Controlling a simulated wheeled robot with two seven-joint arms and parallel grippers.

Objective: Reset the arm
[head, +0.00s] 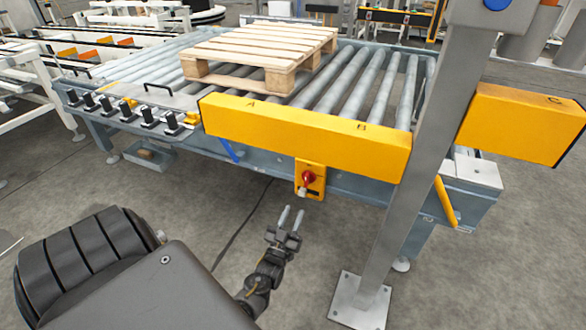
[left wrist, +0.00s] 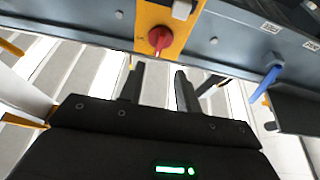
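My left gripper (head: 292,214) is in the lower middle of the head view, in front of the conveyor's side and just below the yellow switch box (head: 319,184). Its two fingers stand apart with nothing between them. In the left wrist view the left gripper (left wrist: 160,78) also shows a clear gap between its dark fingers. The red rotary knob (head: 308,178) on the box is beyond the fingertips, apart from them; the knob also shows in the left wrist view (left wrist: 159,38). My right gripper is in neither view.
A roller conveyor (head: 345,82) carries a wooden pallet (head: 262,50). Yellow guards (head: 305,130) marked A and B run along its front, with another marked C (head: 525,122) at the right. A grey post (head: 425,150) stands right of my gripper. The floor (head: 200,205) before the conveyor is clear.

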